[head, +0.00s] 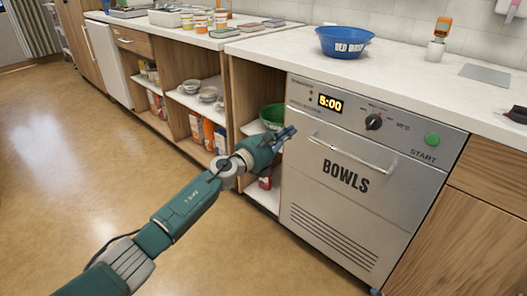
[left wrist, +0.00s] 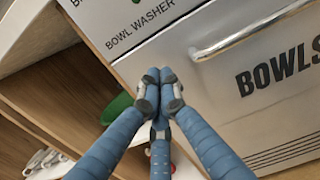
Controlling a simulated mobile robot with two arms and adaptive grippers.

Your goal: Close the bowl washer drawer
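The bowl washer (head: 375,150) is a grey metal unit built in under the counter. Its drawer front (head: 318,200) reads BOWLS and carries a horizontal bar handle (head: 352,153). The front looks about flush with the control panel above; a small gap cannot be ruled out. The drawer front (left wrist: 240,110) and handle (left wrist: 255,32) also show in the left wrist view. My left gripper (head: 291,131) is at the washer's upper left edge, left of the handle. In the left wrist view its fingertips (left wrist: 158,92) are together with nothing between them. My right gripper is out of view.
A blue bowl (head: 344,42) and a soap bottle (head: 437,42) stand on the counter (head: 275,45) above. Open shelves left of the washer hold a green bowl (head: 272,112) and orange bottles (head: 209,133). The floor (head: 60,150) at left is clear.

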